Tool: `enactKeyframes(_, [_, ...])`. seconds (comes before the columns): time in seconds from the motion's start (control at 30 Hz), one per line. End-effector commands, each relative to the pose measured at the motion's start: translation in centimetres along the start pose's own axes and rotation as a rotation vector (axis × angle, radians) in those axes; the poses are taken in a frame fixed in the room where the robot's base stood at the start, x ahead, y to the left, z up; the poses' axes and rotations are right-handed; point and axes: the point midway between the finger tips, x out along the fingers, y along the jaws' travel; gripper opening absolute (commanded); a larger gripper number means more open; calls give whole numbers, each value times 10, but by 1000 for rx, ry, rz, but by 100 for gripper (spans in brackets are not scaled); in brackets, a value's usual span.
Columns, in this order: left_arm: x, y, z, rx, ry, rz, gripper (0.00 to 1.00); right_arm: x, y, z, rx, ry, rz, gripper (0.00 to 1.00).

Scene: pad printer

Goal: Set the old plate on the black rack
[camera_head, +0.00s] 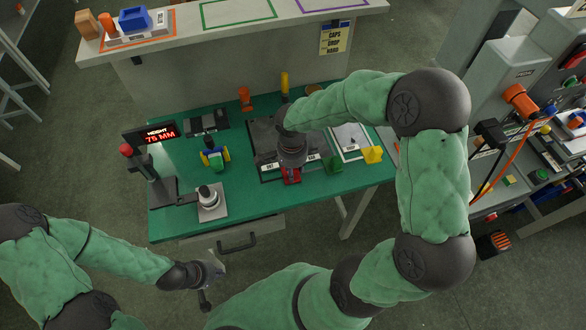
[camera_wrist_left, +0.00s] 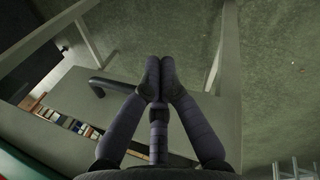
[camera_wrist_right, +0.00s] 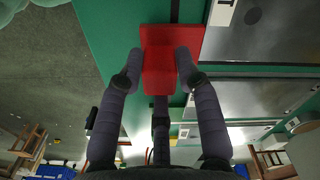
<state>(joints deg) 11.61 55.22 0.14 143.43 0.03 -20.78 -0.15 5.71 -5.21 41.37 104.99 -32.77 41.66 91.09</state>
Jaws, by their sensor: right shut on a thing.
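My right gripper (camera_wrist_right: 160,76) is shut on a red block-like piece with a flat red plate (camera_wrist_right: 172,42) in the right wrist view. In the head view this red piece (camera_head: 291,176) shows below my right wrist, over the front edge of a dark labelled panel (camera_head: 266,171) on the green table. I cannot tell whether it is the old plate or whether it touches the panel. A low black holder (camera_head: 207,122), possibly the black rack, stands at the back left of the table. My left gripper (camera_wrist_left: 154,78) is shut and empty, in front of the table by a drawer handle.
The green table (camera_head: 255,205) also holds a height display (camera_head: 158,134), a blue-green device with yellow parts (camera_head: 214,157), a round grey piece on a white base (camera_head: 210,198), an orange piece (camera_head: 245,98) and a yellow block (camera_head: 372,155). The table's front middle is clear.

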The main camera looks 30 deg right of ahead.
Motion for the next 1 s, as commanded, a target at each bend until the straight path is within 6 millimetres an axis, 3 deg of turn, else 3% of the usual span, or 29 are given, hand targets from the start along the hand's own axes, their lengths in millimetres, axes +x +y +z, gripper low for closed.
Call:
enactKeyframes(0.8, [8,-3,0,0,0,0,0,8,0,0,0,0,-1,0])
enactKeyframes(0.83, [8,-3,0,0,0,0,0,7,0,0,0,0,-1,40])
enactKeyframes(0.9, [7,-3,0,0,0,0,0,7,0,0,0,0,-1,60])
enactKeyframes(1.0, [7,-3,0,0,0,0,0,7,0,0,0,0,-1,62])
